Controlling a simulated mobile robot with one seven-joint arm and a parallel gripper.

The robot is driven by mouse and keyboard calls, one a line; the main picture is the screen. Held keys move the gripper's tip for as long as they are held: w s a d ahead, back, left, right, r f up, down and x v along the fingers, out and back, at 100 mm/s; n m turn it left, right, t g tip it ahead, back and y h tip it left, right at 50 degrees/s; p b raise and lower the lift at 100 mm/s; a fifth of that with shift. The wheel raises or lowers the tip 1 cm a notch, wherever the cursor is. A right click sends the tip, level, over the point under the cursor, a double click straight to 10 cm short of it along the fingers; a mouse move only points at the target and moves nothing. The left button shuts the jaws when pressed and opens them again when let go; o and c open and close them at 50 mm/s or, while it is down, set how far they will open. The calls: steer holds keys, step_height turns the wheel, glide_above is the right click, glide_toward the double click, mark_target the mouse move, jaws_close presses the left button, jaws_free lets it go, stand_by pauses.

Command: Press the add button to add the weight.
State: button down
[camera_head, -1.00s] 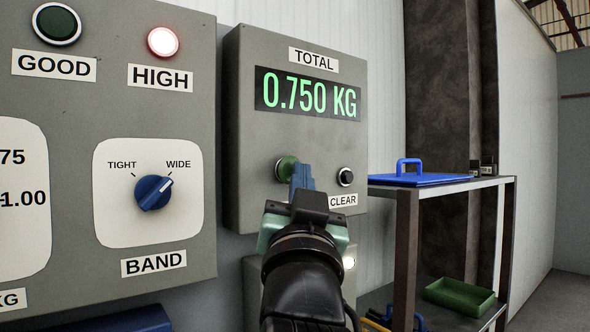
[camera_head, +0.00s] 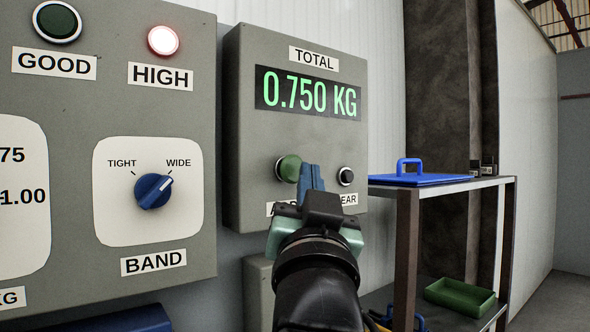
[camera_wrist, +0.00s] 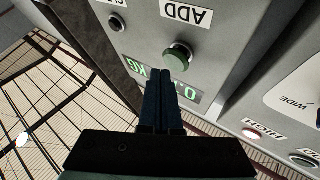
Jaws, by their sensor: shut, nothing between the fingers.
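The green add button (camera_head: 289,168) sits low on the left of the grey TOTAL panel (camera_head: 255,140). Its ADD label (camera_wrist: 184,14) reads clearly upside down in the wrist view, where the green button (camera_wrist: 178,57) also shows. The display (camera_head: 307,93) reads 0.750 KG. My gripper (camera_head: 311,170) is shut and empty, its blue fingers just right of the button in the head view. In the wrist view the fingertips (camera_wrist: 160,84) are close to the button; I cannot tell whether they touch it. My gripper covers part of the ADD and CLEAR labels in the head view.
A black clear button (camera_head: 346,176) is just right of my fingers. The larger panel at left has a lit HIGH lamp (camera_head: 163,41), a dark GOOD lamp (camera_head: 57,22) and a BAND knob (camera_head: 154,191). A shelf (camera_head: 440,187) with a blue lid stands at right.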

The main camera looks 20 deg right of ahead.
steer(key=s, duration=0.1)
steer(key=s+d, duration=0.1)
steer(key=s, duration=0.2)
steer(key=shift+s+d, duration=0.35)
steer(key=shift+d, duration=0.05)
stand_by(0.4)
steer(key=s+a+n+t+y+b, duration=0.1)
steer(key=s+a+n+t+y, duration=0.1)
steer(key=s+a, duration=0.3)
steer(key=s+a+n+t+y+b, duration=0.1)
steer(key=s+a+n+t+y, duration=0.2)
steer(key=a, duration=0.8)
steer(key=shift+s+f+n+y+b, duration=0.25)
steer(key=shift+s+n+y, duration=0.35)
steer(key=shift+s+y, duration=0.55)
steer(key=shift+a, duration=0.15)
